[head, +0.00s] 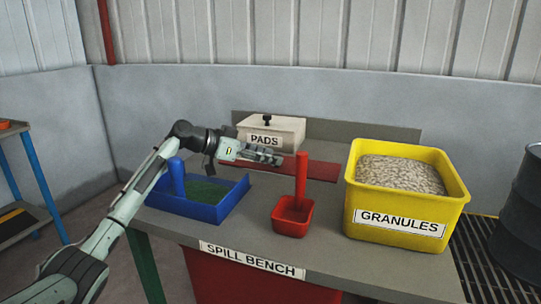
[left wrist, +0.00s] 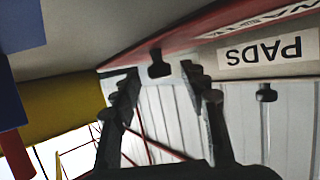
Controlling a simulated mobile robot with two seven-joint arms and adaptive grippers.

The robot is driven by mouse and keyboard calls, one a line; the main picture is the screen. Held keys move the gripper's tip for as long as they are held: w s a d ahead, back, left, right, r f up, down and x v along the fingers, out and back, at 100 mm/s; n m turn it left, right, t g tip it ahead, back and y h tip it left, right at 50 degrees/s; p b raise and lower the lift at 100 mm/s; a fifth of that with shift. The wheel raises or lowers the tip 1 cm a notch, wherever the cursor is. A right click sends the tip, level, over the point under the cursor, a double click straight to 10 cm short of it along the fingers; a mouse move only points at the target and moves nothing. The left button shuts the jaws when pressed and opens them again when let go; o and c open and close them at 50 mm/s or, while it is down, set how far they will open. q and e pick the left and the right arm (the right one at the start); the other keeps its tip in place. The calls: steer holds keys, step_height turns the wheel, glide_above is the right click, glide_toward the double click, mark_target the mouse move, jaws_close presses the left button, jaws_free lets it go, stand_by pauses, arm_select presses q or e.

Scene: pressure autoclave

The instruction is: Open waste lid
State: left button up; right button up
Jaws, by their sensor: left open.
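The waste lid (head: 318,171) is a flat red panel at the back of the spill bench, in front of the pads box. In the left wrist view, which is upside down, the red lid (left wrist: 225,28) carries a partly cut-off white label. A dark knob (left wrist: 160,65) stands on it, seen between the two fingers. My left gripper (head: 279,159) is over the lid, pointing right, and hides part of it in the head view. The left gripper (left wrist: 160,73) is open with nothing clamped. My right gripper is out of view.
The pads box (head: 290,131) with a knobbed lid stands behind my gripper. A blue tray (head: 200,211) is at left, a red scoop (head: 292,217) in front, and a yellow granules bin (head: 400,222) at right. A dark drum (head: 520,215) stands beyond the bench.

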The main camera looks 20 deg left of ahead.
arm_select(q)
steer(key=shift+w+d+f, duration=0.15)
steer(key=shift+w+d, duration=0.1)
jaws_close()
stand_by(0.3)
